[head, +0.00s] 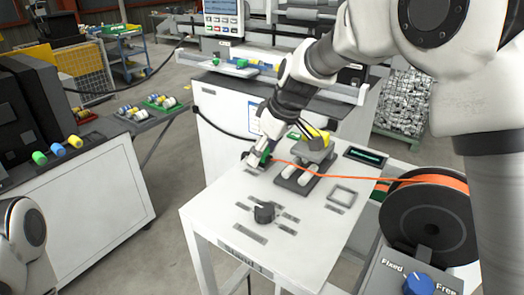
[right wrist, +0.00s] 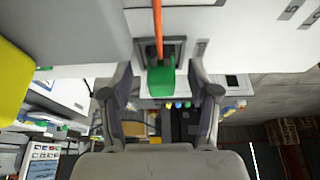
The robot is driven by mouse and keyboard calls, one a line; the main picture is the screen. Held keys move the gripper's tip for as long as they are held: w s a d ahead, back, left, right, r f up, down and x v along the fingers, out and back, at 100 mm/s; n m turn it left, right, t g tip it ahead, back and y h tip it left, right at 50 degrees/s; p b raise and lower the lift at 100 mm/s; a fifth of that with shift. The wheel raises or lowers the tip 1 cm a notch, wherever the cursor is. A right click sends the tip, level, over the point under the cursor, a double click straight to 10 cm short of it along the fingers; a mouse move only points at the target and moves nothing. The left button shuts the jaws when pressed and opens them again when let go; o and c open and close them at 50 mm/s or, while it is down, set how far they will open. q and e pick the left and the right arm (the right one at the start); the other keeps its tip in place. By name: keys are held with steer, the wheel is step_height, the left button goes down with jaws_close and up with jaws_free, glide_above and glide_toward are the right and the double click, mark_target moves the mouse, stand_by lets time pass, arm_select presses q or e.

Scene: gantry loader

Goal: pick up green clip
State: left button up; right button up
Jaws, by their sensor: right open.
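The green clip (head: 265,158) is at the left end of the orange cable (head: 330,175), near the far left part of the white table. In the right wrist view the clip (right wrist: 161,78) appears between the two finger tips, with the orange cable (right wrist: 158,28) running up from it. My right gripper (head: 256,153) is at the clip in the head view and partly hides it. Its fingers (right wrist: 161,90) are open, with a gap on each side of the clip. My left gripper is out of view.
A grey fixture with a yellow-topped clamp (head: 318,139) stands right of the clip. A black knob (head: 264,212) sits nearer on the white table (head: 215,220). The cable reel (head: 430,220) is at the right. A machine bench stands close behind.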

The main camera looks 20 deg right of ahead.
steer(key=shift+w, duration=0.1)
steer(key=shift+c, duration=1.4)
jaws_close()
step_height(320, 180, up, 10)
steer(key=shift+f+b, duration=0.15)
steer(key=shift+b, duration=0.95)
